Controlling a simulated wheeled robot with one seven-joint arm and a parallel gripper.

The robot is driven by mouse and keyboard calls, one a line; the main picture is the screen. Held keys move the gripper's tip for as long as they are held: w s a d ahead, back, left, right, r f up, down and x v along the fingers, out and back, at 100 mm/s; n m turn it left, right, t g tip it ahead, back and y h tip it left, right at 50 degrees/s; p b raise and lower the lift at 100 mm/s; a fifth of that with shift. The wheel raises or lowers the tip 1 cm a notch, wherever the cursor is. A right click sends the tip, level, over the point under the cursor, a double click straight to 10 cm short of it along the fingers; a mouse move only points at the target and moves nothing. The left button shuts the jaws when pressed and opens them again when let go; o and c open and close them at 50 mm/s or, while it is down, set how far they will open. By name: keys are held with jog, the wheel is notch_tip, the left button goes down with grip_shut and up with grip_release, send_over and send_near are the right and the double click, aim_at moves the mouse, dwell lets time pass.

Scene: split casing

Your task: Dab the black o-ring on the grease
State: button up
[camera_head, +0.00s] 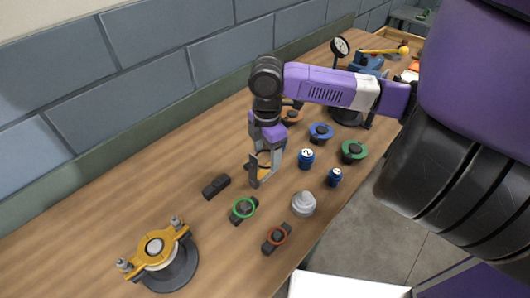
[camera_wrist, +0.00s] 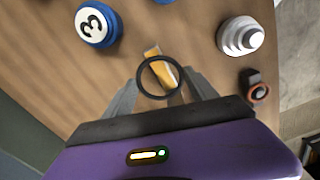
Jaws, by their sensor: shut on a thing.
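My gripper (camera_wrist: 160,88) is shut on the black o-ring (camera_wrist: 139,80), which shows as a whole dark loop between the grey fingers in the wrist view. Two blue numbered tins (camera_head: 306,158) (camera_head: 334,177) stand to the right of the gripper. I cannot tell which thing holds the grease.
An empty-looking black holder (camera_head: 216,187) lies left of my gripper. Holders with a green ring (camera_head: 243,208) and a red ring (camera_head: 277,237) and a pale stepped cone (camera_head: 303,204) stand in front. A yellow-topped casing (camera_head: 160,247) is at the lower left. Orange, blue and green-rimmed parts stand behind.

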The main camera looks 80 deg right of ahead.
jog(key=shift+f, duration=0.2)
jog(key=shift+f+b, duration=1.3)
jog(key=shift+f, duration=0.2)
jog(key=shift+f, duration=0.4)
dwell(1.1)
jog(key=shift+r, duration=0.15)
dwell(0.5)
jog(key=shift+r+p, duration=2.2)
jog(key=shift+r, duration=0.75)
jog(key=shift+s+f, duration=0.1)
jog(key=shift+s, duration=0.05)
